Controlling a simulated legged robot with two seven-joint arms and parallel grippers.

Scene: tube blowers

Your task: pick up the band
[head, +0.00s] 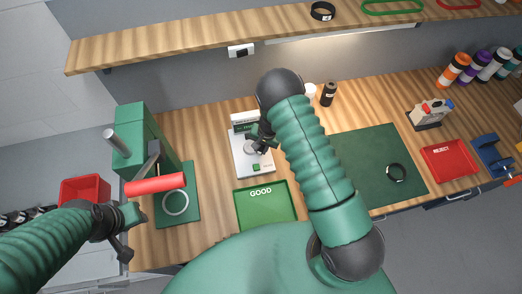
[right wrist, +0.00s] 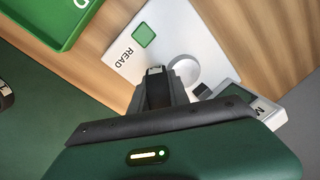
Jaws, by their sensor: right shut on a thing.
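My right gripper (head: 261,146) is over the white reader (head: 252,160), by its round grey plate. It also shows in the right wrist view (right wrist: 172,88). It is shut on a thin dark thing that looks like a black band, mostly hidden by the fingers. A second black band (head: 396,172) lies on the dark green mat (head: 370,150) at the right. Another black band (head: 322,11) lies on the upper shelf. My left gripper (head: 126,232) is at the left, in front of the green press, and touches no band; its finger gap is unclear.
The green GOOD tray (head: 265,213) lies in front of the reader. A red REJECT tray (head: 448,160) is at the right. The green press (head: 140,140) with its red handle (head: 155,184) stands at the left. Bottles (head: 455,68) stand at the back right.

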